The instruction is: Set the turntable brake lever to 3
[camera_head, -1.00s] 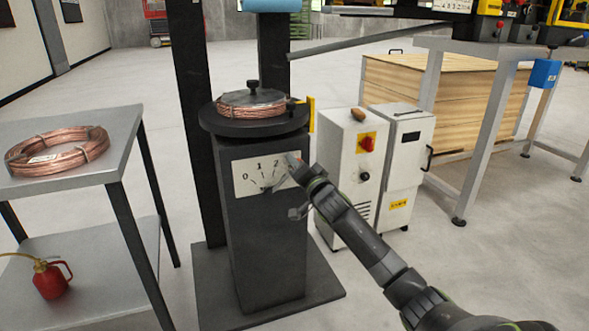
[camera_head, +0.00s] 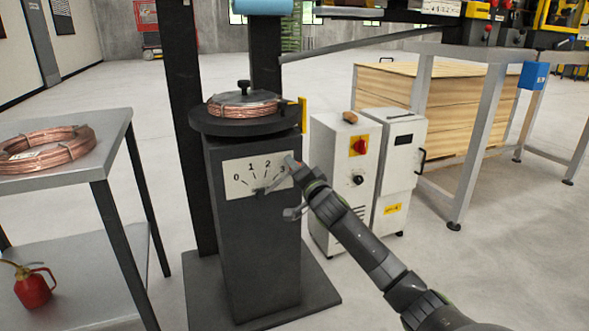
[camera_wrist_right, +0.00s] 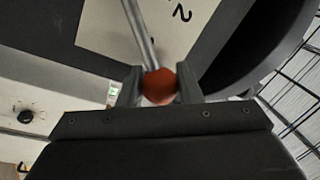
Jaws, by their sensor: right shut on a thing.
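The turntable (camera_head: 243,123) is a dark round plate on a dark pedestal, with a copper coil (camera_head: 243,105) on it. A white dial plate (camera_head: 236,176) on the pedestal front shows 0, 1 and 2; the 3 area is largely covered by my gripper. The brake lever (camera_head: 272,185) slants up and right from its pivot, past the 2 side. My right gripper (camera_head: 292,172) is at its upper end. In the right wrist view, the gripper (camera_wrist_right: 160,88) is shut on the lever's red knob (camera_wrist_right: 159,87), with the metal rod (camera_wrist_right: 138,35) leading away from it. My left gripper is out of view.
A metal table (camera_head: 100,160) with a copper coil (camera_head: 48,148) stands at the left, a red oil can (camera_head: 34,290) on its lower shelf. White control cabinets (camera_head: 343,180) stand close right of the pedestal. Floor at front right is clear.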

